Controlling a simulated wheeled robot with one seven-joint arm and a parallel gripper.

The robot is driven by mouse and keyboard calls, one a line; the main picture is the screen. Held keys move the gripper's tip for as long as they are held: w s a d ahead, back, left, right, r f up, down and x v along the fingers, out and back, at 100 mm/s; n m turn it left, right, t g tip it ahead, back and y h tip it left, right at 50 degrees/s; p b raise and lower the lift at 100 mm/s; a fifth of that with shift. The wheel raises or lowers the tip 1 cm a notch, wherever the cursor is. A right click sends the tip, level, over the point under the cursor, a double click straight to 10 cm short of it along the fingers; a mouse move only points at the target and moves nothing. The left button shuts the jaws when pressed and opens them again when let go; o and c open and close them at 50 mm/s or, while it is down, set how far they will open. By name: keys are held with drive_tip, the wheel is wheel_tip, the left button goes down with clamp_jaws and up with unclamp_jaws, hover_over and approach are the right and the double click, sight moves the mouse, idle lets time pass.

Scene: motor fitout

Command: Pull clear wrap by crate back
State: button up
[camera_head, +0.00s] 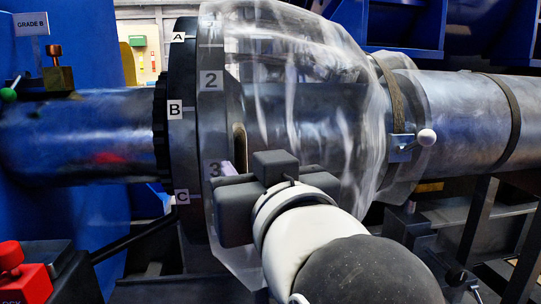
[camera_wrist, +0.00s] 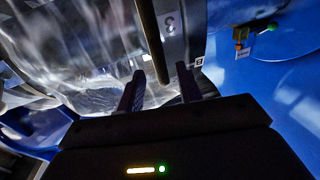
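The clear wrap (camera_head: 320,95) is a wide, shiny sheet around the dark shaft, bulging between the flange at left and a strap at right. It also fills the left of the wrist view (camera_wrist: 75,50). A tan, rounded bar like a handle (camera_head: 240,143) stands at its left edge, near the mark 3. In the wrist view this bar (camera_wrist: 151,40) runs down between my fingers. My gripper (camera_wrist: 160,76) is open, with a finger on each side of the bar and gaps showing. In the head view my gripper (camera_head: 229,170) hides part of the wrap's lower left. I cannot identify a crate.
A dark flange (camera_head: 184,145) marked A, B and C stands left of the wrap. A strap with a white-knobbed clamp (camera_head: 425,138) grips the wrap's right end. A red knob block (camera_head: 12,258) is at lower left. Dark metal framing (camera_head: 478,215) stands at lower right.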

sight(242, 163)
drive_tip(key=shift+x, duration=2.35)
drive_tip(key=shift+c, duration=0.2)
clamp_jaws()
